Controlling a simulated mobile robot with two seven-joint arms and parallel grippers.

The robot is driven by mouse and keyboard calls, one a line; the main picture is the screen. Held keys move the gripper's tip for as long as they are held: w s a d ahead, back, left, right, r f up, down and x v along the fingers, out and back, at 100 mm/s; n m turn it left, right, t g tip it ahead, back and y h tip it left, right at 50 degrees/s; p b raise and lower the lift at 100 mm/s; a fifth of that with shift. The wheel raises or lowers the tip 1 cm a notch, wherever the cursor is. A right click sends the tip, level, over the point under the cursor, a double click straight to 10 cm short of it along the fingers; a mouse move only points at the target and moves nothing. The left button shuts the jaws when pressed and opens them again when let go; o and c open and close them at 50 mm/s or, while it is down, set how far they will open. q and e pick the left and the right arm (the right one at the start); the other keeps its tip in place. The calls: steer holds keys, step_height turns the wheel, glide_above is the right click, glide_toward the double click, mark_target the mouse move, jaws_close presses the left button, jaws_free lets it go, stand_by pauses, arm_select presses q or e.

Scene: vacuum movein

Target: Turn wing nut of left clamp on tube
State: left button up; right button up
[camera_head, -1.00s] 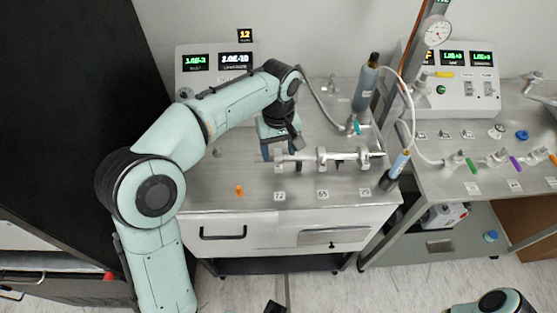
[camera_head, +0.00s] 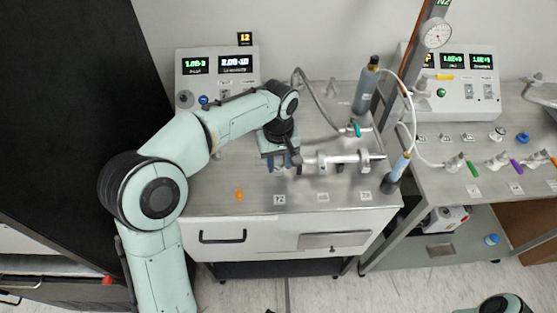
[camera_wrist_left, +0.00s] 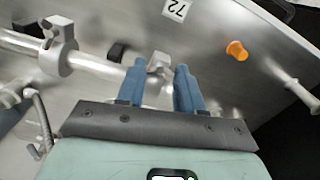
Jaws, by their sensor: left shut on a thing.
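The metal tube (camera_head: 343,158) lies horizontally above the steel bench top, with clamps along it. My left gripper (camera_head: 280,165) is at the tube's left end and hides the left clamp in the head view. In the left wrist view my left gripper (camera_wrist_left: 160,72) has its two blue fingers on either side of a small metal piece (camera_wrist_left: 158,62), which looks like the left clamp's wing nut. The gripper is shut on it. The middle clamp (camera_wrist_left: 58,48) and the tube (camera_wrist_left: 95,60) show beside the fingers. My right gripper is out of view.
An orange piece (camera_head: 239,194) stands on the bench front left, and number labels (camera_head: 279,199) lie along the front. A grey bottle (camera_head: 366,85) and a hose (camera_head: 312,95) are behind the tube. A blue-topped syringe-like part (camera_head: 400,165) is at the tube's right end.

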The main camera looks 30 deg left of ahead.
mark_target(278, 165)
arm_select(q)
steer(key=shift+m+p, duration=0.35)
steer(key=shift+m, duration=0.45)
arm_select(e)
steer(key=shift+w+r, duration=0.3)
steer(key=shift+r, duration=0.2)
arm_select(q)
steer(key=o, duration=1)
steer(key=shift+o, duration=0.2)
step_height(278, 165, up, 13)
steer(key=p, duration=0.2)
steer(key=shift+r+p, duration=0.2)
steer(key=shift+p, duration=0.1)
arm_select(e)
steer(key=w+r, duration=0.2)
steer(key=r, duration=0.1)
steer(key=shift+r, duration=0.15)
